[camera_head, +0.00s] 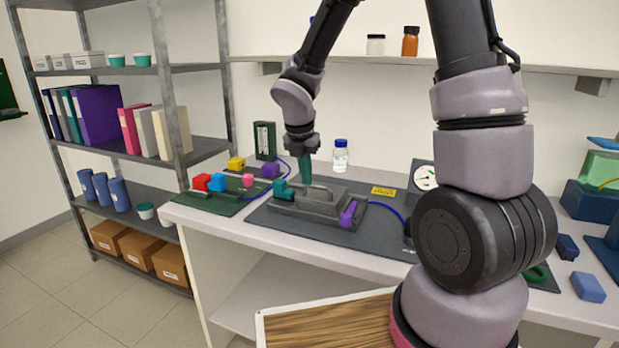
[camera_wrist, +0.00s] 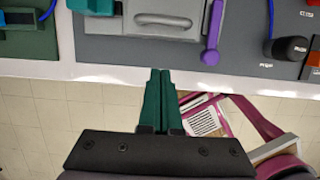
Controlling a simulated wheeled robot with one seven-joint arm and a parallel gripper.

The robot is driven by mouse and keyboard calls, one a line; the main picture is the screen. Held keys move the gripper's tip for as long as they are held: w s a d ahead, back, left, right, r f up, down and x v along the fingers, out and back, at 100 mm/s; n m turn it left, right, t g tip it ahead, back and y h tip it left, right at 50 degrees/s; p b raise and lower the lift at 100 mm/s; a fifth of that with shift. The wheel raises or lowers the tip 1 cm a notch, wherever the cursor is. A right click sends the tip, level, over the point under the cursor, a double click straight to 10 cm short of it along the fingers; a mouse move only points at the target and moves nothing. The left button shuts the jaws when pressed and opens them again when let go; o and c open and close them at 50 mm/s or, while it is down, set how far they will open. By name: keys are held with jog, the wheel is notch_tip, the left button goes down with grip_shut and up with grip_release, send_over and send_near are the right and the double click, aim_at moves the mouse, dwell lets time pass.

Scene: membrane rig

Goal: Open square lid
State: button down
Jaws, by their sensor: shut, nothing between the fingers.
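The grey square lid (camera_head: 305,203) lies flat on the grey rig, with a raised bar handle on top. In the wrist view the lid (camera_wrist: 178,12) shows at the top edge, partly cut off, with its handle (camera_wrist: 163,20) near its front side. A purple lever (camera_head: 347,214) stands at the rig's right side and a teal part (camera_head: 281,188) at its left; the lever also shows in the wrist view (camera_wrist: 212,34). My gripper (camera_head: 305,182) points down with its green fingers together and empty, appearing above the rig. In the wrist view its fingertips (camera_wrist: 160,72) overlap the table's front edge, apart from the lid.
The rig stands on a dark mat (camera_head: 262,217) on a white table (camera_head: 205,218). A green board with coloured blocks (camera_head: 217,183) is to the left. A clear bottle (camera_head: 340,157) and a gauge (camera_head: 425,178) stand behind. A black knob (camera_wrist: 290,48) is right of the lever.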

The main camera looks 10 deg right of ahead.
aim_at(316, 200)
jog(key=x, duration=0.8)
jog(key=shift+f, duration=0.25)
jog(key=shift+w+d+r, duration=0.5)
jog(key=shift+w+r, duration=0.1)
jog(key=shift+w, duration=0.1)
jog(key=shift+w+d+r, duration=0.5)
jog(key=shift+w+r, duration=0.1)
jog(key=shift+w, duration=0.05)
jog(key=shift+w+r, duration=0.1)
jog(key=shift+r, duration=0.05)
jog(key=shift+w+d+r+g, duration=0.15)
jog(key=shift+r+g, duration=0.15)
jog(key=shift+r, duration=0.1)
